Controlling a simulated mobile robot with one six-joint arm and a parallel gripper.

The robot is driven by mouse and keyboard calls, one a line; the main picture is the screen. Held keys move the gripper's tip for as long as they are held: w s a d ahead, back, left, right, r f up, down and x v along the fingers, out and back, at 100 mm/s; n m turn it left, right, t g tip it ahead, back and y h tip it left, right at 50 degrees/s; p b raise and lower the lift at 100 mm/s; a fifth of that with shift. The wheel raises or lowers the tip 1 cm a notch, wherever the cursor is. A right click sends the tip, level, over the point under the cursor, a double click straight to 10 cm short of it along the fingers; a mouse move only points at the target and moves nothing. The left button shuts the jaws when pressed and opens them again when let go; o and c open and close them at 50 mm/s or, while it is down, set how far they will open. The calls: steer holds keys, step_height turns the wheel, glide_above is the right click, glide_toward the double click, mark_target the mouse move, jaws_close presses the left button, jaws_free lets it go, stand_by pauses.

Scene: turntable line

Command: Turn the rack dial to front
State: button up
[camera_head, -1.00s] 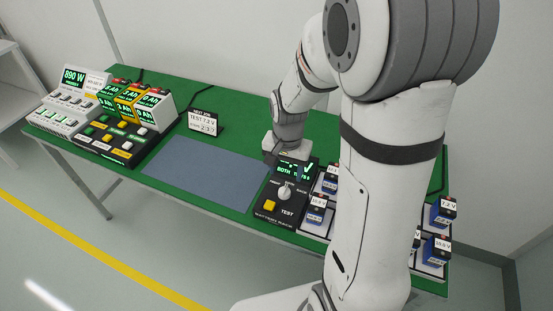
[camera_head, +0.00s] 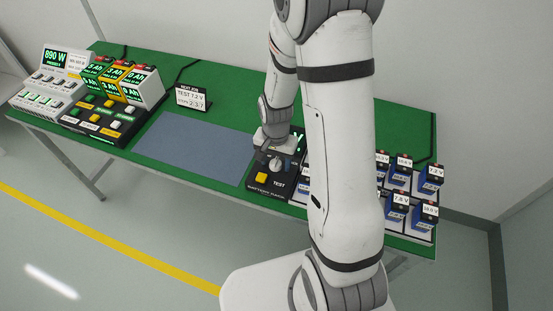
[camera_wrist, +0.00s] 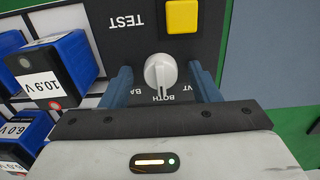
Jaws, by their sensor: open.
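The rack dial is a white knob (camera_head: 275,164) on the black battery rack panel (camera_head: 262,187). In the wrist view the dial (camera_wrist: 161,72) is in the middle, with its marker line toward the word BOTH; that view is upside down. Parts of other labels show on both sides of it. My gripper (camera_wrist: 160,84) is open, with one blue-grey finger on each side of the dial and gaps to it. In the head view my gripper (camera_head: 272,152) is over the dial and hides much of the panel's green screen.
A yellow button (camera_wrist: 182,15) marked TEST is close to the dial. Blue batteries, one labelled 10.9 V (camera_wrist: 51,78), stand beside the panel. A bare grey-blue mat (camera_head: 193,148) lies on the other side. A small sign (camera_head: 191,97) stands behind the mat.

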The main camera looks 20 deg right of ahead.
steer(key=c, duration=0.9)
steer(key=shift+d, duration=0.15)
steer(key=shift+c, duration=0.5)
steer(key=shift+s+f, duration=0.15)
steer(key=shift+s, duration=0.05)
stand_by(0.5)
steer(key=o, duration=0.7)
steer(key=shift+a, duration=0.2)
steer(key=o, duration=0.3)
steer(key=shift+w, duration=0.1)
